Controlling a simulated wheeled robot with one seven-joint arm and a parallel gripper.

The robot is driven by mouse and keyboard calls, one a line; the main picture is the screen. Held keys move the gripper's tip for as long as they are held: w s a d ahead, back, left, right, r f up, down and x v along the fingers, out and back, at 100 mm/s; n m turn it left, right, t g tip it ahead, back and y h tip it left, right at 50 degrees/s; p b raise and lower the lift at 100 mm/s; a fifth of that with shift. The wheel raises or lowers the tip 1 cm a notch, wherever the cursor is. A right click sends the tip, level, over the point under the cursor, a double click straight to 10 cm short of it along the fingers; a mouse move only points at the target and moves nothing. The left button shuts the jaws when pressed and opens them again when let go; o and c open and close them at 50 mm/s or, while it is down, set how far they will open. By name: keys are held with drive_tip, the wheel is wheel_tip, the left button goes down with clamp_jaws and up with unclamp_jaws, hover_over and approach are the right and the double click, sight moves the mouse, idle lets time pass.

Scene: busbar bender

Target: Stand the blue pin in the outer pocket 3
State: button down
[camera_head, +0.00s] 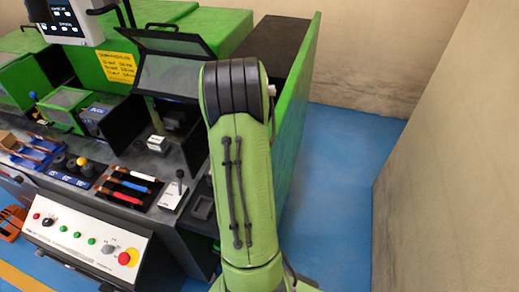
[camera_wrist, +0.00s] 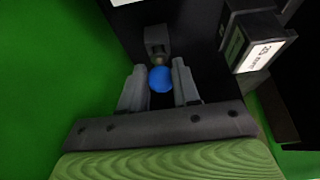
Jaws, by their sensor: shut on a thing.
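The blue pin (camera_wrist: 160,79) shows as a round blue end between my gripper's (camera_wrist: 158,84) two grey fingers in the wrist view. My gripper is shut on it. A grey block (camera_wrist: 156,36) lies just beyond the pin, against a dark surface. I cannot tell whether the pin touches that block or sits in it, and no pocket opening shows clearly. In the head view my raised green arm hides my gripper and the pin.
In the wrist view a dark box with a white label (camera_wrist: 257,48) stands to the right, and a green panel (camera_wrist: 45,75) fills the left. In the head view the green machine (camera_head: 185,25) has an open dark flap (camera_head: 175,75). A control panel (camera_head: 85,238) stands in front. Blue floor (camera_head: 335,190) is clear at right.

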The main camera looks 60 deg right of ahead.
drive_tip(key=shift+f+b, duration=0.5)
drive_tip(key=shift+f, duration=0.1)
drive_tip(key=c, duration=0.7)
unclamp_jaws()
drive_tip(key=shift+c, duration=0.2)
drive_tip(key=p+v, duration=0.3)
drive_tip(key=v, duration=1.3)
drive_tip(key=shift+p, duration=0.35)
drive_tip(key=shift+d, duration=0.1)
